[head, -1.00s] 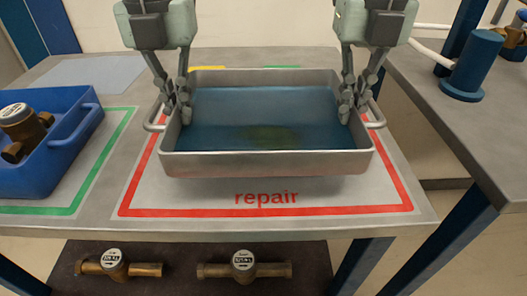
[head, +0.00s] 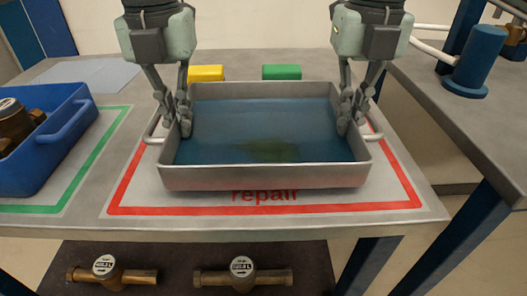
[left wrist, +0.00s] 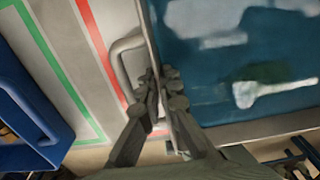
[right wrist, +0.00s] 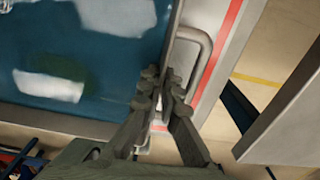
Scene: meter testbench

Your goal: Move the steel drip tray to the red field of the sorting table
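The steel drip tray (head: 265,178) is a shallow grey pan with dark bluish liquid. It is level over the red-outlined field marked "repair" (head: 264,211), its front wall covering part of the lettering. I cannot tell whether its base touches the table. My left gripper (head: 178,122) is shut on the tray's left wall beside the left handle; the wall runs between its fingers in the left wrist view (left wrist: 163,88). My right gripper (head: 350,118) is shut on the right wall beside the right handle (right wrist: 200,45).
A blue bin (head: 45,150) with a brass meter stands left in a green-outlined field. Yellow (head: 206,73) and green (head: 282,72) blocks lie behind the tray. Two brass meters (head: 112,272) sit on a lower shelf. Another bench with a blue cylinder (head: 471,75) stands right, across a gap.

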